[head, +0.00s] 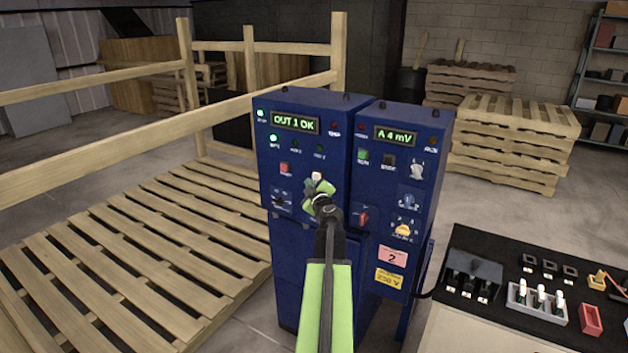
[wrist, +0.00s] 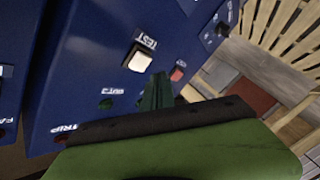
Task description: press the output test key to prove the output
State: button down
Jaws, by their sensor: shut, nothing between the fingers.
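The output test key is a pale, square key labelled TEST in the wrist view (wrist: 139,61). In the head view a pale key (head: 317,176) shows just above my gripper (head: 318,190). It sits on the blue left cabinet (head: 268,160), whose green display (head: 295,123) reads OUT 1 OK. My gripper is shut and empty, in front of the panel. In the wrist view its dark green fingers (wrist: 157,92) end just beside the key, over the panel. I cannot tell whether they touch anything. The gripper hides part of the lower panel.
A red button (head: 284,168) sits left of the key. The right blue cabinet (head: 425,165) has a display reading A 4 mV, a red switch and a yellow knob. A wooden fence and pallet (head: 120,255) stand left. A dark bench (head: 490,250) with small parts is right.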

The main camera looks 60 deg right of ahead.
jog(key=a, duration=0.3)
jog(key=shift+a, duration=0.4)
dwell(0.4)
